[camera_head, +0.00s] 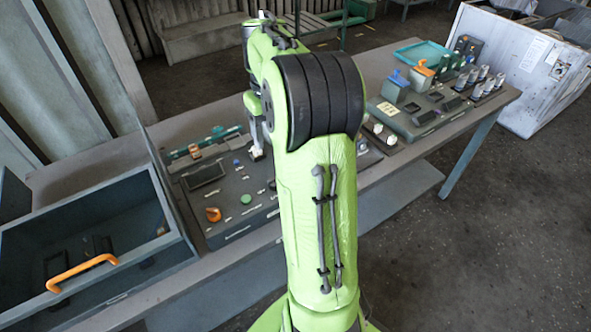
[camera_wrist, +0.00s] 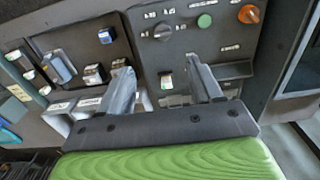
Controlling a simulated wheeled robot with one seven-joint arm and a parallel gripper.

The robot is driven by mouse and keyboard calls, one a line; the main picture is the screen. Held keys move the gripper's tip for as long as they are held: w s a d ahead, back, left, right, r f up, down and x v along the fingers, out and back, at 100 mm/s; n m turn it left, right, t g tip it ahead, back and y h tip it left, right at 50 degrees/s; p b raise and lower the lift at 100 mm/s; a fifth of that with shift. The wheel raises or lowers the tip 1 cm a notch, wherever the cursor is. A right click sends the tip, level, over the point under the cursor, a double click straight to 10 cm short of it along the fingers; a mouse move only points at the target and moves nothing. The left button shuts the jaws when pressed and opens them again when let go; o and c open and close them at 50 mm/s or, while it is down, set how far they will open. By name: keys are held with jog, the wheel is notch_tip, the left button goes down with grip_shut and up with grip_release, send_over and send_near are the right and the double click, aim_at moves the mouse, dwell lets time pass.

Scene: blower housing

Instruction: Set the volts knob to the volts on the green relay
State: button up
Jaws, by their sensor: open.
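My gripper (camera_wrist: 162,64) is open and empty, its two fingers above the grey control panel (camera_wrist: 220,45). A dark round knob (camera_wrist: 162,30) sits on this panel beyond the fingertips, left of a green button (camera_wrist: 204,20); the labels are too blurred to read, so I cannot tell if it is the volts knob. In the head view, small green blocks (camera_head: 443,64) stand at the far right of the bench, perhaps including the green relay. No volts value is legible. My arm hides part of the panel in the head view.
An orange knob (camera_head: 213,214) is on the panel. A white-topped switch (camera_wrist: 166,80) shows between my fingers. Blue (camera_head: 397,80) and orange (camera_head: 421,73) blocks stand on the right-hand unit, near a teal tray (camera_head: 428,50).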

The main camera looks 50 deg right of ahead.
aim_at(274, 178)
jog(key=f+b, duration=0.1)
jog(key=f, duration=0.6)
jog(key=f+b, duration=0.2)
jog(key=f, duration=0.6)
jog(key=shift+w+a+f, duration=0.15)
jog(key=shift+a+f, duration=0.05)
jog(key=shift+c, duration=0.3)
jog(key=c, duration=1)
jog(key=shift+r+m, duration=0.1)
jog(key=shift+m, duration=0.2)
jog(key=m, duration=1.1)
